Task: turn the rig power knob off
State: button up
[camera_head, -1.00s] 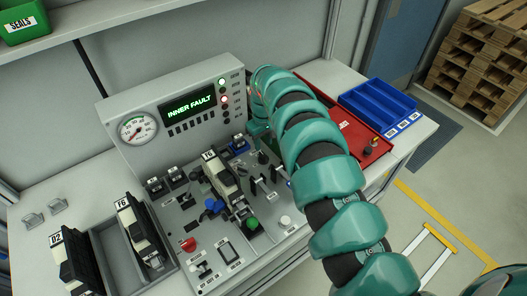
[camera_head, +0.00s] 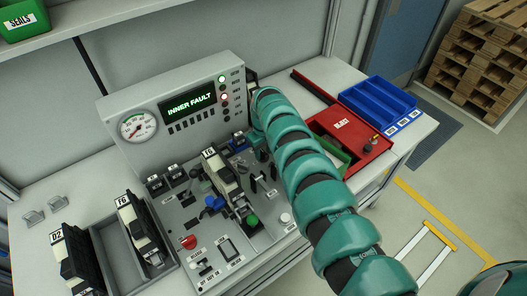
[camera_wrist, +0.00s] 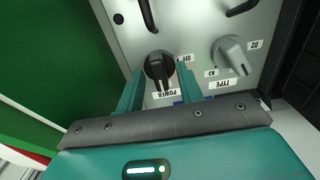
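In the wrist view, the rig power knob (camera_wrist: 158,66) is a round black knob with a raised grip bar, beside the POWER label (camera_wrist: 165,93). An OFF label (camera_wrist: 186,59) is to its right. The bar does not point at that label. My gripper (camera_wrist: 159,75) is open, with one teal finger on each side of the knob. Whether the fingers touch it is unclear. In the head view my arm hides the gripper and the power knob. The rig's screen (camera_head: 191,103) reads INNER FAULT.
A grey TYPE knob (camera_wrist: 232,53) is close to the right finger. Black handles stand beyond the power knob. In the head view, a red tray (camera_head: 368,153) and blue bins (camera_head: 378,107) lie right of my arm. Switches and a clamped unit (camera_head: 222,175) crowd the panel.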

grip_shut()
